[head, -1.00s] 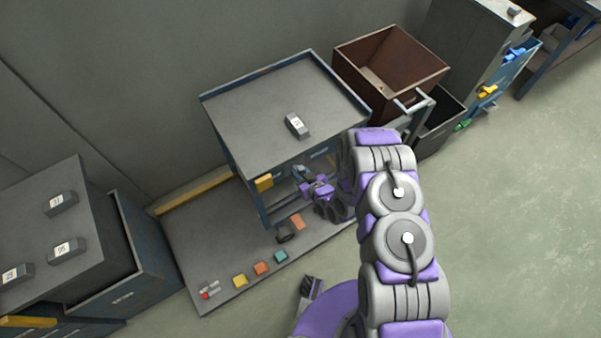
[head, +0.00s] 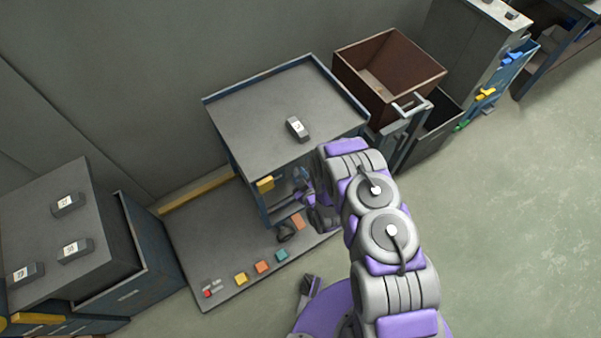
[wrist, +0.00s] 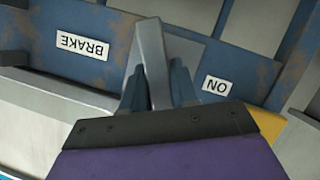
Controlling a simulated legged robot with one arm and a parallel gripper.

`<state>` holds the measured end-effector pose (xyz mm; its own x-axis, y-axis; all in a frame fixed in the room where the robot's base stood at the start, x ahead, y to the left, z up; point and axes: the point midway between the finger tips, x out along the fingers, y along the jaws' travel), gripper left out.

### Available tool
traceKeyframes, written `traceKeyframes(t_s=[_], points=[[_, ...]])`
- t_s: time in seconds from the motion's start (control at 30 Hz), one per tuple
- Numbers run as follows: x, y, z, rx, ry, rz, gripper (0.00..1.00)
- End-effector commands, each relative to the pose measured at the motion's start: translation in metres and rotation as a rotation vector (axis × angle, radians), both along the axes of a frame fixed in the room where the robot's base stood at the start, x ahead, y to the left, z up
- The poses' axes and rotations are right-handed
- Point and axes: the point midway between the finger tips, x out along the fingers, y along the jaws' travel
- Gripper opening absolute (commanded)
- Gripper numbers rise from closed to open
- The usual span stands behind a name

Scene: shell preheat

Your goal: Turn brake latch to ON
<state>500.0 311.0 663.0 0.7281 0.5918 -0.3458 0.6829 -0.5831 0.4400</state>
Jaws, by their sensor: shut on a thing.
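The brake latch (wrist: 149,45) is a grey bar on the blue, rust-worn cart front in the wrist view. It stands nearly upright in the picture, leaning slightly left, between an upside-down BRAKE label (wrist: 82,43) on the left and an ON label (wrist: 217,85) on the right. My gripper (wrist: 158,88) has its two blue fingers on either side of the bar and is shut on it. In the head view my gripper (head: 301,179) is at the front of the blue cart (head: 255,110), below its grey top, partly hidden by the arm. The latch cannot be made out there.
A dark block with a white label (head: 297,128) lies on the cart top. A brown bin (head: 390,75) stands to its right. A low grey platform (head: 215,255) with coloured blocks lies below. Cabinets stand at left. Green floor (head: 500,220) at right is open.

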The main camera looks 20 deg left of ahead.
Motion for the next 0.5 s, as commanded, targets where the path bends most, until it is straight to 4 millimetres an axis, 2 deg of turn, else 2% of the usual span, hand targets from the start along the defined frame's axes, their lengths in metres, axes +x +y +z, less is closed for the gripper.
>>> traceKeyframes(t_s=[0.5], points=[[-0.0059, 0.0036, -0.0072, -0.319, -0.368, 0.007, 0.0]])
